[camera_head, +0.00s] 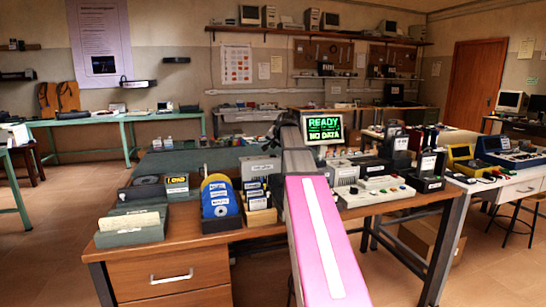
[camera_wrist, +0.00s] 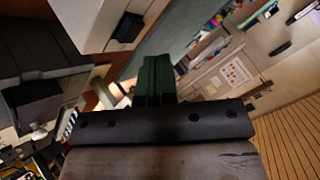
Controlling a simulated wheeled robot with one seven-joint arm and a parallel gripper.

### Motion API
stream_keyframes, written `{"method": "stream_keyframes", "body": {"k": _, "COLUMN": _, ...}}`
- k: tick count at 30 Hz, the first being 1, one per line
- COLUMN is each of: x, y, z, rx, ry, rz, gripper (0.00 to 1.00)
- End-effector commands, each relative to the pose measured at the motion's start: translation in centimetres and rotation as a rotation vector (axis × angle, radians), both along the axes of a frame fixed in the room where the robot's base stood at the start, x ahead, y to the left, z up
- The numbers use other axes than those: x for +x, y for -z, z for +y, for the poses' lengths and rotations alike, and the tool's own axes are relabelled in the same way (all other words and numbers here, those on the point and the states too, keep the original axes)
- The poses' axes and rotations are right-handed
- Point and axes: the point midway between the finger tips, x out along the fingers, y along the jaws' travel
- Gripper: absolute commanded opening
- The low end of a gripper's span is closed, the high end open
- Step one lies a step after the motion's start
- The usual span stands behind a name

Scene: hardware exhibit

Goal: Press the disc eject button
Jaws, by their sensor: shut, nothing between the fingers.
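My gripper (camera_wrist: 156,62) shows in the wrist view as two dark green fingers shut together with nothing between them. A pale casing (camera_wrist: 86,22) with a dark rectangular part (camera_wrist: 126,29) is just up and left of the fingertips, apart from them in the picture. I cannot tell whether that dark part is the disc eject button. In the head view a monitor (camera_head: 324,127) reads "READY NO DATA" in green. My pink and grey arm reaches over the wooden desk (camera_head: 190,240) and covers part of it. No clearly marked eject button can be made out.
A blue disc holder (camera_head: 220,196), a green card box (camera_head: 131,227) and a white control panel (camera_head: 374,192) with coloured buttons stand on the desk. A black device (camera_head: 427,170) is right of the panel. Several devices crowd the back. Floor is open at the left.

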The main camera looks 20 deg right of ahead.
Motion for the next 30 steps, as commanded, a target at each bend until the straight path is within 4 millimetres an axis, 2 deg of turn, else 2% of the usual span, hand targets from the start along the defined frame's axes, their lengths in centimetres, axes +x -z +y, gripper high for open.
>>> {"method": "stream_keyframes", "body": {"k": 15, "x": 0.0, "y": -4.2, "z": 0.0, "rx": 0.000, "ry": 0.001, "rz": -0.001, "gripper": 0.00}}
{"method": "stream_keyframes", "body": {"k": 30, "x": 0.0, "y": -4.3, "z": 0.0, "rx": 0.000, "ry": 0.000, "rz": 0.000, "gripper": 0.00}}
